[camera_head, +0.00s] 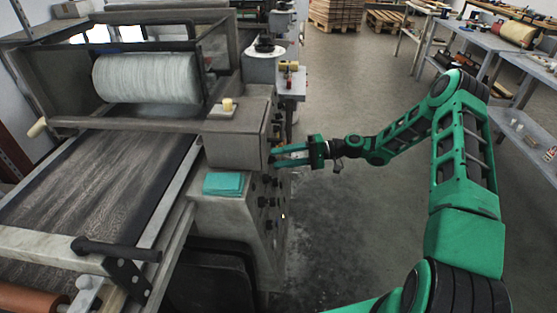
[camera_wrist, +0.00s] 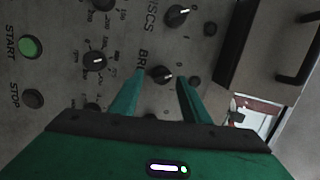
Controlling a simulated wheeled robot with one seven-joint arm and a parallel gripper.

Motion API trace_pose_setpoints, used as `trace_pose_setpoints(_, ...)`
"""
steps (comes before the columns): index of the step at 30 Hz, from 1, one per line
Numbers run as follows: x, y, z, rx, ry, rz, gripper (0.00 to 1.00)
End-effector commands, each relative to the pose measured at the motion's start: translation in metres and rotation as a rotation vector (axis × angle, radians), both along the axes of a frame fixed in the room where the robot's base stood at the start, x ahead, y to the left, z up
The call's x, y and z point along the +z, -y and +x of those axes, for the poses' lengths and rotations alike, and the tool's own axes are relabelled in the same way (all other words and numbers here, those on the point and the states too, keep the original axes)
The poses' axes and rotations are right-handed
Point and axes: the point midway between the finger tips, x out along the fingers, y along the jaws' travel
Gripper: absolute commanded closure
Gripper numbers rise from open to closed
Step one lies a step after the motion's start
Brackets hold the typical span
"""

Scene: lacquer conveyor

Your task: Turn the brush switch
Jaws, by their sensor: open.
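The brush switch (camera_wrist: 162,75) is a small dark round knob with a pale pointer mark, on the grey control panel in the wrist view. A partly covered label starting "BR" is beside it. My gripper (camera_wrist: 162,80) is open, with one green finger on each side of this knob. I cannot tell whether the fingers touch it. In the head view my gripper (camera_head: 274,155) reaches from the right to the side of the machine's panel (camera_head: 262,225). The switch itself cannot be made out there.
A green START button (camera_wrist: 31,46) and a dark STOP button (camera_wrist: 33,99) are at the left. A dark handle (camera_wrist: 298,50) is at the right. The floor (camera_head: 345,230) is clear.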

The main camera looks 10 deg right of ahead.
Motion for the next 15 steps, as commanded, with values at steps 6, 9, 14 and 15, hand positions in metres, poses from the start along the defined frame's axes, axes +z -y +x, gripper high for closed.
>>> trace_pose_setpoints(6, 0.004, 0.04, -0.003, -0.004, -0.001, -0.003, 0.58)
trace_pose_setpoints(9, 0.006, 0.058, -0.005, -0.003, -0.001, -0.002, 0.58)
trace_pose_setpoints(14, 0.009, 0.082, -0.008, -0.003, -0.002, -0.003, 0.58)
trace_pose_setpoints(15, 0.01, 0.086, -0.009, -0.002, -0.002, -0.003, 0.58)
